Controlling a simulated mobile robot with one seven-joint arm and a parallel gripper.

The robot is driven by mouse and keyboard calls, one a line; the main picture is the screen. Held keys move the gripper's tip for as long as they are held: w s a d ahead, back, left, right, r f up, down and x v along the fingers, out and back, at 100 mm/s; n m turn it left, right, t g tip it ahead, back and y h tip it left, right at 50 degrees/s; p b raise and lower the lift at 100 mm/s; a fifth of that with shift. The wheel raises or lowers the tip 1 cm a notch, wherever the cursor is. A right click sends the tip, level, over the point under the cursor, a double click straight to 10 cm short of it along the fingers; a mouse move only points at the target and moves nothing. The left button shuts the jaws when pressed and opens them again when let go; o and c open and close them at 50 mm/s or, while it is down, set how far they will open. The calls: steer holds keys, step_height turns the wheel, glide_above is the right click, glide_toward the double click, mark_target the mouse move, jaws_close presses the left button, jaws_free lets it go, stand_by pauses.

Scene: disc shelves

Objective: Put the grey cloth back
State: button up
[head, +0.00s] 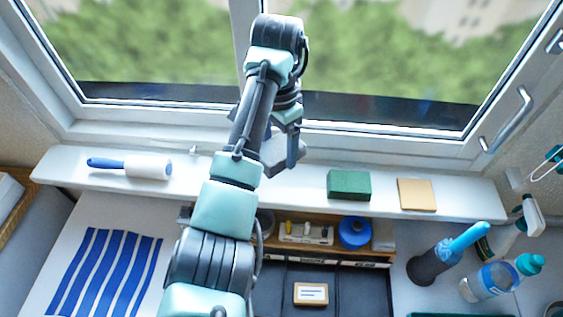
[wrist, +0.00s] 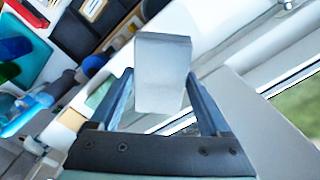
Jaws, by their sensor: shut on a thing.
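The grey cloth (wrist: 163,75) is a small, pale grey folded block between the two fingers of my gripper (wrist: 160,78) in the wrist view. My gripper is shut on it, with a finger on each side. In the head view my gripper (head: 290,152) is over the white windowsill (head: 235,188), near its middle, and the grey cloth (head: 276,152) shows partly behind the finger. I cannot tell exactly how high it is above the sill.
A white roller with a blue handle (head: 130,166) lies on the sill's left. A green block (head: 349,185) and a tan pad (head: 417,194) lie right of my gripper. Below is an organiser with blue tape (head: 355,231). Bottles (head: 490,282) stand at right. The window (head: 390,70) is behind.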

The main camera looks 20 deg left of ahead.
mark_target(279, 183)
step_height(279, 183, down, 10)
steer(key=shift+s+r, duration=0.1)
steer(key=shift+r, duration=0.1)
stand_by(0.3)
steer(key=o, duration=1)
step_height(279, 183, up, 11)
steer(key=shift+f, duration=0.15)
steer(key=shift+r+p, duration=0.7)
steer(key=shift+p, duration=0.15)
